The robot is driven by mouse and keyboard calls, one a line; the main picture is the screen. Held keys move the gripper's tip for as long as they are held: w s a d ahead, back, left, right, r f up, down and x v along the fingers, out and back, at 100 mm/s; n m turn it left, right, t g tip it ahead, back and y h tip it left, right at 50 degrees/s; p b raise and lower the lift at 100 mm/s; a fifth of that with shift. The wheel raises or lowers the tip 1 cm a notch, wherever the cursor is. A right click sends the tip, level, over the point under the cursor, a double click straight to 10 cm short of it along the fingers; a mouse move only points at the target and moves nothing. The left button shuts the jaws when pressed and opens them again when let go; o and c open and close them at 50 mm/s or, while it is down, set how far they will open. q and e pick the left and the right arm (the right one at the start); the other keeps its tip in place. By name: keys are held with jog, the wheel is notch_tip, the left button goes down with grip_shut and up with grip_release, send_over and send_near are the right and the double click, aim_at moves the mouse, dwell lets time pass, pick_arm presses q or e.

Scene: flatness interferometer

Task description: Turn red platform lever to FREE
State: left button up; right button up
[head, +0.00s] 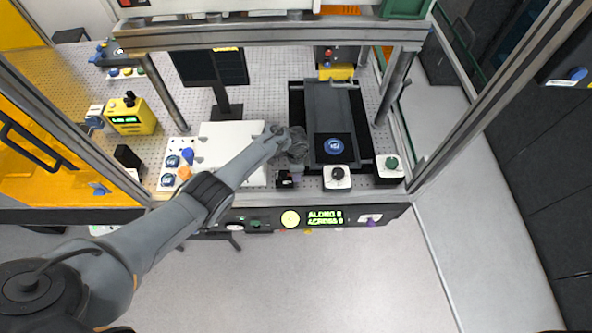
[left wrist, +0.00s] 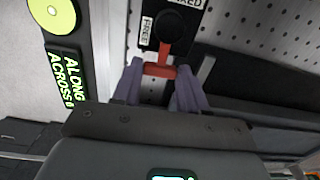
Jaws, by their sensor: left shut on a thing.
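The red platform lever (left wrist: 161,70) shows in the left wrist view, with its red crossbar between the purple fingers of my left gripper (left wrist: 160,82). The fingers are shut on it from both sides. The lever reaches up to a black pivot on a black plate (left wrist: 174,22) marked FREE (left wrist: 147,30) and, partly cut off, FIXED. In the head view my left gripper (head: 295,168) is above the small black lever block (head: 285,180) at the bench's front edge; it largely hides the lever there. My right gripper is not in view.
The dark platform (head: 318,108) with a blue round part (head: 335,146) is right of the gripper. Knob boxes (head: 337,178) stand along the front edge. A white panel (head: 225,140) is to the left. The front display (head: 325,217) reads ALONG and ACROSS. Frame posts flank the bench.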

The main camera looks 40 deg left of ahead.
pick_arm(q)
jog(key=o, duration=1.1)
jog(key=shift+c, duration=0.2)
notch_tip(320, 180, up, 11)
jog(key=p, duration=0.3)
jog(key=shift+f, duration=0.15)
